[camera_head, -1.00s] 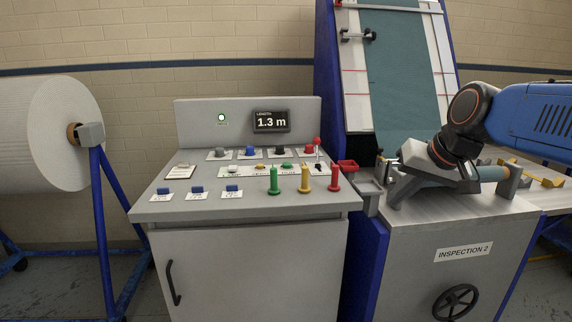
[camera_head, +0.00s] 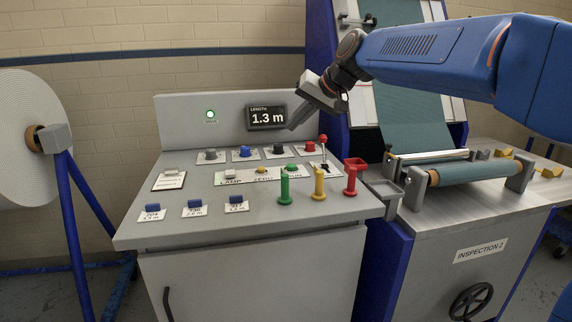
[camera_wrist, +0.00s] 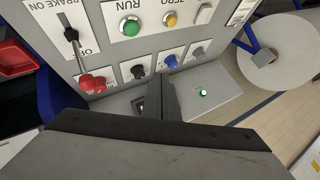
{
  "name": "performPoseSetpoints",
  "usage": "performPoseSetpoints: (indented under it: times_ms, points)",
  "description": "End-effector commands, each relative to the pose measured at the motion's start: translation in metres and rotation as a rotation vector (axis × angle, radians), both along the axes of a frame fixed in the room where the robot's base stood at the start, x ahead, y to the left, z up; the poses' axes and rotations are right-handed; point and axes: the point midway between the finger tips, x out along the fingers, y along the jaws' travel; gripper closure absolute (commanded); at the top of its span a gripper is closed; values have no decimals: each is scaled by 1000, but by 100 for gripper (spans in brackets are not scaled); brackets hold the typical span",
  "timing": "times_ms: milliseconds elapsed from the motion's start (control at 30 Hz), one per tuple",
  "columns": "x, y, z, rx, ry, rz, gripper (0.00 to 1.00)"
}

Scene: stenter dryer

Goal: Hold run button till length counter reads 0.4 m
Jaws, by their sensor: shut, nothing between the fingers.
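The length counter (camera_head: 267,117) on the console's upright back panel reads 1.3 m. The green run button (camera_head: 291,168) sits on the sloped console top, with its RUN label clear in the wrist view (camera_wrist: 131,26). Nothing touches it. My gripper (camera_head: 292,127) is shut and empty, in the air above the back of the console, right of the counter and above the button row. In the wrist view its closed fingers (camera_wrist: 162,98) point toward the console, with the button beyond them to the upper left.
A yellow ZERO button (camera_head: 261,171) and a white LAMP button (camera_head: 231,175) adjoin. A red-knobbed brake lever (camera_head: 323,140) stands close on the right. Tall green (camera_head: 285,185), yellow (camera_head: 320,183) and red (camera_head: 350,181) posts rise in front. A green lamp (camera_head: 210,114) is lit.

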Motion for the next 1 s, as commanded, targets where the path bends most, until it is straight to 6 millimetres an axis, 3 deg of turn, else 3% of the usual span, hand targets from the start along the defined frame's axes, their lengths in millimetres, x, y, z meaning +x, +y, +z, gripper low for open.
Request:
performPoseSetpoints:
  times_ms: [367, 1000]
  points:
    - [0, 0, -4, -1, 1, 0, 100]
    - [0, 0, -73, -1, 1, 0, 100]
